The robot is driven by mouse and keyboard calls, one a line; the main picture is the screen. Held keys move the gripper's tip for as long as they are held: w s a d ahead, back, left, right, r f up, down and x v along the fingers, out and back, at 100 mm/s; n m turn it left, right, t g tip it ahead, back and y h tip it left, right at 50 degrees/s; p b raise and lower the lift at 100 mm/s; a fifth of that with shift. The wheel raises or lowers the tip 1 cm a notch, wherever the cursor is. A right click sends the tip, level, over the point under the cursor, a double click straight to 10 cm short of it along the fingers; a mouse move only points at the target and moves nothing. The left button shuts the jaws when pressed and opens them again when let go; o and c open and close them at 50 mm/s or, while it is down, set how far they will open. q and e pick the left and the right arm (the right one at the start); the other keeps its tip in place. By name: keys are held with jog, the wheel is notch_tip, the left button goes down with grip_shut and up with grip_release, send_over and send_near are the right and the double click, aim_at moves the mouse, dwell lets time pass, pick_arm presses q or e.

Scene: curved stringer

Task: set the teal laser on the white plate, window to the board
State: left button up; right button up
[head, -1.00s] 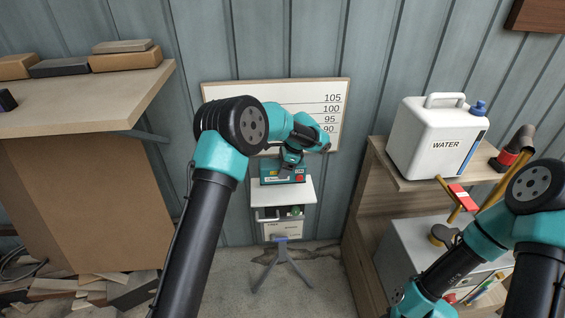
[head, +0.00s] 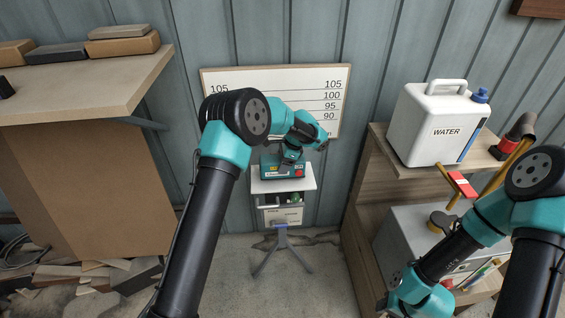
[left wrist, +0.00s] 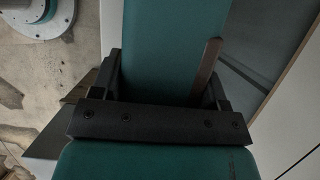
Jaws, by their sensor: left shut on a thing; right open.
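The teal laser (head: 283,170), a box with a red round button on its near face, is at the white plate (head: 308,183) on the tripod stand. My left gripper (head: 291,155) is above it and shut on it. Whether its underside touches the plate cannot be told. A teal body (left wrist: 175,45) also fills the space between the dark jaws in the left wrist view. The marked white board (head: 342,92) is on the wall behind the laser. The laser's window is not visible. My right arm is at the lower right; its gripper is not in view.
A wooden shelf at right holds a white water jug (head: 437,130) and a red-black tool (head: 505,148). Below it is a grey cabinet (head: 405,232). At left, a wooden bench (head: 85,95) holds several blocks.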

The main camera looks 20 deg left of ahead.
pick_arm(q)
jog(key=shift+f, duration=0.45)
dwell(0.5)
jog(key=o, duration=1.3)
jog(key=shift+o, duration=0.2)
jog(key=v, duration=1.7)
jog(key=shift+r, duration=0.2)
jog(key=shift+d, duration=0.1)
